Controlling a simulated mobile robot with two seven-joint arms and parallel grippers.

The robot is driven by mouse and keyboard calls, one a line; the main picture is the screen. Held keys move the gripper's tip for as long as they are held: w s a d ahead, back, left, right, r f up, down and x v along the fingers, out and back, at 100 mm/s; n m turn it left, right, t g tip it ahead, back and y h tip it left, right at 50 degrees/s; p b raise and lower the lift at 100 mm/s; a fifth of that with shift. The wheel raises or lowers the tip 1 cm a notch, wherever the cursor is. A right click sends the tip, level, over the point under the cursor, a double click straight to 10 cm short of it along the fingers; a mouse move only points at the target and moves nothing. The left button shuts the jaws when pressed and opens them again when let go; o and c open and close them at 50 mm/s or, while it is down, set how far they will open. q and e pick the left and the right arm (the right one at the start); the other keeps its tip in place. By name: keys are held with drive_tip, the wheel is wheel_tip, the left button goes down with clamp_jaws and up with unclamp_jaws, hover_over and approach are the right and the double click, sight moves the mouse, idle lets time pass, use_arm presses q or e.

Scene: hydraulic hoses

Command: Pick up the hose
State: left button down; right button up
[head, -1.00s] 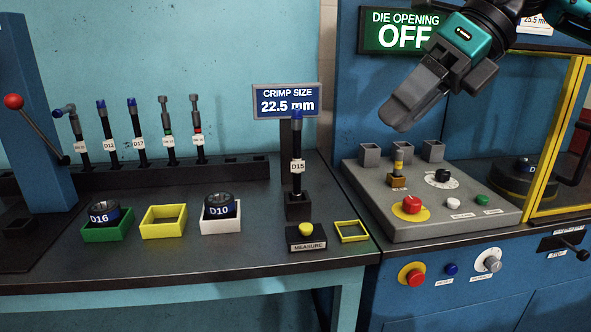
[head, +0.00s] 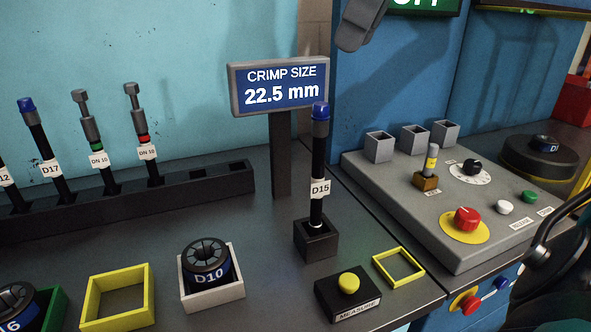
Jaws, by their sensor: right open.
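A black hose with a blue cap and a D15 tag (head: 318,155) stands upright in a small black holder (head: 316,240) in front of the crimp size display. In the rack at left stand more hoses: one with a blue cap and a D17 tag (head: 49,155), and two with grey metal ends and DN 10 tags (head: 90,130) (head: 141,130). Another hose is cut off at the left edge. My right gripper (head: 360,24) shows only in part at the top edge, open, above and apart from the D15 hose. My left gripper is not in view.
The display (head: 280,85) reads 22.5 mm. In front are a D10 die in a white tray (head: 236,291), an empty yellow tray (head: 86,306), a MEASURE button (head: 348,283) and an empty yellow frame (head: 399,267). A grey control panel (head: 400,215) stands right.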

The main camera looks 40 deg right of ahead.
sight(325, 104)
drive_tip(key=b+x, duration=0.1)
drive_tip(key=x, duration=0.6)
drive_tip(key=shift+s, duration=0.2)
drive_tip(key=shift+w+f+b, duration=0.25)
drive_tip(key=shift+f+b, duration=0.1)
drive_tip(key=shift+f, duration=0.35)
drive_tip(key=x, duration=0.4)
drive_tip(key=shift+w+d+f+b, duration=0.1)
drive_tip(key=shift+w+b, duration=0.1)
drive_tip(key=shift+b, duration=0.2)
drive_tip(key=c, duration=0.6)
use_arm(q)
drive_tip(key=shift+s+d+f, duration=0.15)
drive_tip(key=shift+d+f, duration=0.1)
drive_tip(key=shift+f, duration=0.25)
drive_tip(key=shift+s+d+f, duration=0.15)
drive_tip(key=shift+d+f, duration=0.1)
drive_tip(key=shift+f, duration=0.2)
use_arm(e)
clamp_jaws()
